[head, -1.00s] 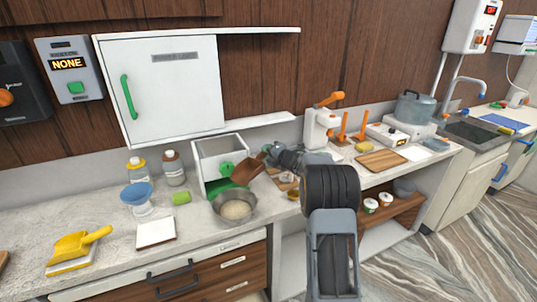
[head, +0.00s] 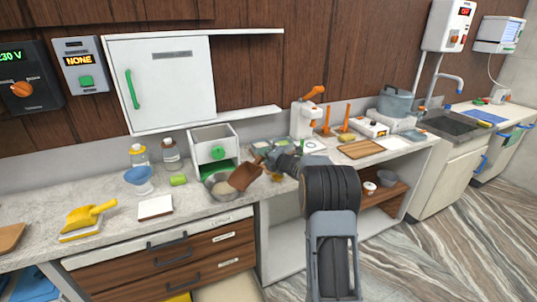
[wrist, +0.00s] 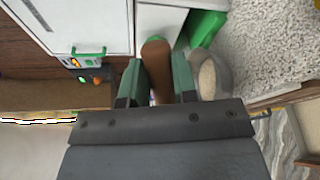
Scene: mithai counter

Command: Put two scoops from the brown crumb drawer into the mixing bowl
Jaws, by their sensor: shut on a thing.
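My gripper (head: 275,161) is shut on a brown scoop (head: 245,177), which tilts down over the right part of the mixing bowl (head: 211,195). In the wrist view the scoop (wrist: 157,65) shows between my green fingers (wrist: 157,80). The metal bowl (wrist: 224,78) is just right of them there and holds pale grainy stuff. I cannot tell whether the scoop carries anything. Brown-fronted drawers (head: 200,250) with dark handles and pale labels are under the counter, and look shut. I cannot tell which, if any, holds brown crumbs.
A white box with a green knob (head: 218,153) stands behind the bowl. A blue funnel (head: 138,175), two bottles, a green cylinder (head: 179,180) and a white pad (head: 155,207) lie to the left. A yellow scoop (head: 85,217) is farther left. Small items crowd the counter to the right.

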